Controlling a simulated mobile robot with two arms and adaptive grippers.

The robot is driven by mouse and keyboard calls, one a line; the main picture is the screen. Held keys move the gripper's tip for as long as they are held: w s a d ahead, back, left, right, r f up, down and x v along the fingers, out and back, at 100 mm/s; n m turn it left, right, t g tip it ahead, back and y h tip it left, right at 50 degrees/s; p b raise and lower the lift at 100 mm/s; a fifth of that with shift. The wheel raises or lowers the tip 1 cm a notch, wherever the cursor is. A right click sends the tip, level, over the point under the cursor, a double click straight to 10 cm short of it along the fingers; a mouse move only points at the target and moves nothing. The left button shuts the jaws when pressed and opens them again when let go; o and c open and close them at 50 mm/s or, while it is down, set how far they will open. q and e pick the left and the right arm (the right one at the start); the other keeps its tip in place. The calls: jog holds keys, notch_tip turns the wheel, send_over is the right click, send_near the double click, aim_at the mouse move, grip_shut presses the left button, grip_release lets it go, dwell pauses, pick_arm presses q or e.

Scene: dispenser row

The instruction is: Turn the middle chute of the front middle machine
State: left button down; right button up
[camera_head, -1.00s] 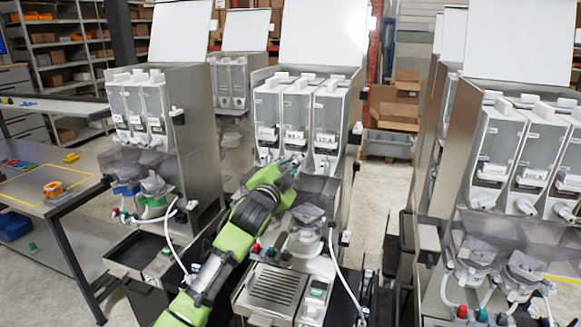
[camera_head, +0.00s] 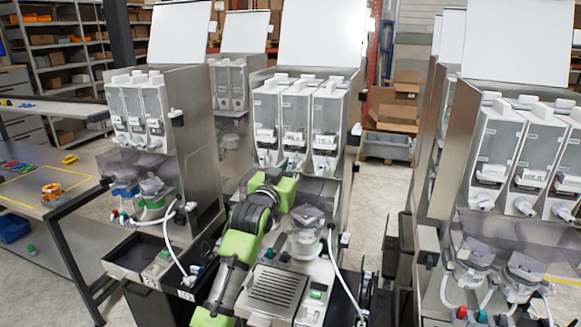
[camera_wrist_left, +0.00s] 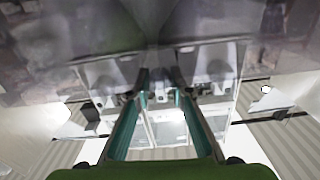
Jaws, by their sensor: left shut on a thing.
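The front middle machine (camera_head: 350,190) has three clear canisters in a row, each with a chute below. My left gripper (camera_head: 292,163), on a green and black arm, reaches up to the front of this machine below the middle canister (camera_head: 296,112). The middle chute is largely hidden behind the gripper in the head view. In the left wrist view, the two teal-lined fingers (camera_wrist_left: 161,84) converge, and the small pale middle chute (camera_wrist_left: 160,92) sits between their tips. The gripper is shut on it. The chute's exact angle cannot be told. My right gripper is not in view.
The right chute (camera_head: 322,163) hangs close beside my gripper. A smoky clear cover, a mixing bowl (camera_head: 306,238), a white hose (camera_head: 338,270) and a drip grille (camera_head: 273,288) lie below. Similar machines stand left (camera_head: 190,140) and right (camera_head: 450,150), with floor gaps between.

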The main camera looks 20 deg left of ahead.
pick_arm(q)
jog(key=shift+f+n, duration=0.1)
jog(key=shift+n, duration=0.3)
jog(key=c, duration=2.2)
grip_release()
jog(key=shift+d, duration=0.1)
jog(key=shift+o, duration=0.2)
jog(key=shift+s, duration=0.1)
jog(key=s, duration=1.1)
jog(key=shift+s+a, duration=0.2)
jog(key=shift+s, duration=0.2)
